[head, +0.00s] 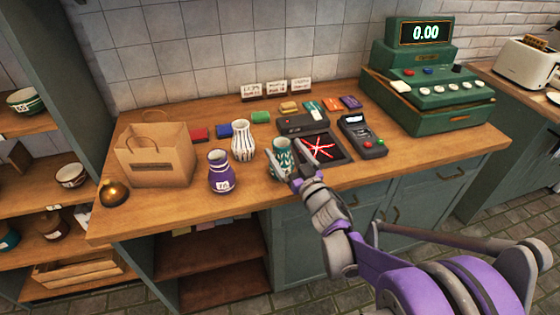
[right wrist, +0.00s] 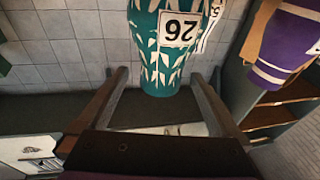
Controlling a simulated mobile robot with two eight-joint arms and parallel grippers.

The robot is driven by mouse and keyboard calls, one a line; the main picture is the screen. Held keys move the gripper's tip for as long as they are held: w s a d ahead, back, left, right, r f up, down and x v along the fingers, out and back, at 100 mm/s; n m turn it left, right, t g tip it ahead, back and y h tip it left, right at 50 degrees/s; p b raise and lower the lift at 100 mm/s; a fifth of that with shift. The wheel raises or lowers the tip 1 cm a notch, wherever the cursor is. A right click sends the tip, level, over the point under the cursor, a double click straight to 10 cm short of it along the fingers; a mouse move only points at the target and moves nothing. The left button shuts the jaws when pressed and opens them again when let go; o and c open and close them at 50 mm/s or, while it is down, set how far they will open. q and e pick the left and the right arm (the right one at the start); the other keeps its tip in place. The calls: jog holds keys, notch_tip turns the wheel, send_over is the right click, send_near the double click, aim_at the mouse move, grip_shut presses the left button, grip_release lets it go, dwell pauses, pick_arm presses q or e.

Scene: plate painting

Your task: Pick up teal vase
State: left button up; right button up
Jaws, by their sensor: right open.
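The teal vase (head: 281,154) with white leaf patterns stands upright near the front edge of the wooden counter. In the right wrist view the vase (right wrist: 150,50) appears upside down, with a white label reading 26. My right gripper (head: 290,165) is open at the vase, its fingers either side of it. In the right wrist view, gaps show between the fingers (right wrist: 160,80) and the vase, so it is not gripped. My left gripper is out of view.
A purple striped vase (head: 221,173) and a white dark-striped vase (head: 242,140) stand left of the teal vase. A dark pad with a red cross (head: 336,155) and a card terminal (head: 362,138) lie right. A paper bag (head: 153,158) and green cash register (head: 428,95) flank the counter.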

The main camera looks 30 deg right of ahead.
aim_at(278, 138)
jog(key=w, duration=0.1)
jog(key=w+r, duration=0.1)
jog(key=w, duration=0.2)
jog(key=shift+w+r+p, duration=0.3)
jog(key=shift+w+p, duration=0.1)
jog(key=shift+w, duration=0.4)
jog(key=shift+s, duration=0.1)
jog(key=shift+c, duration=0.9)
grip_shut()
